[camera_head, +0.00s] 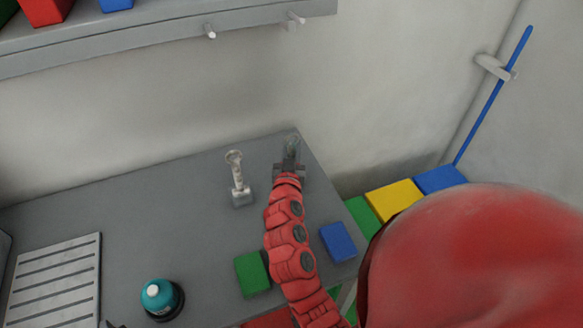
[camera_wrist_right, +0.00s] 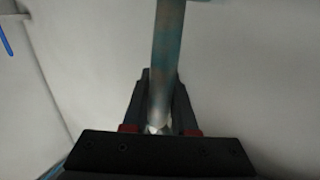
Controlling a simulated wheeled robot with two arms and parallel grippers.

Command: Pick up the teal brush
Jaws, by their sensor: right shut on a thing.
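The teal brush (camera_head: 292,145) is at the far right corner of the grey bench, largely hidden by my right gripper (camera_head: 289,168). In the right wrist view its long, worn teal-grey handle (camera_wrist_right: 166,60) runs up from between the fingers of my right gripper (camera_wrist_right: 160,115), which is shut on it. I cannot tell whether the brush touches the bench. Of my left arm, at most a small dark tip shows at the bottom edge of the head view, and its jaws cannot be made out.
A grey metal tool (camera_head: 238,180) stands left of my right gripper on the bench (camera_head: 200,230). A green block (camera_head: 252,273) and a blue block (camera_head: 338,242) flank my arm. A teal dome on a black base (camera_head: 158,297) and a slatted tray (camera_head: 55,280) are at left. A shelf (camera_head: 150,30) hangs above.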

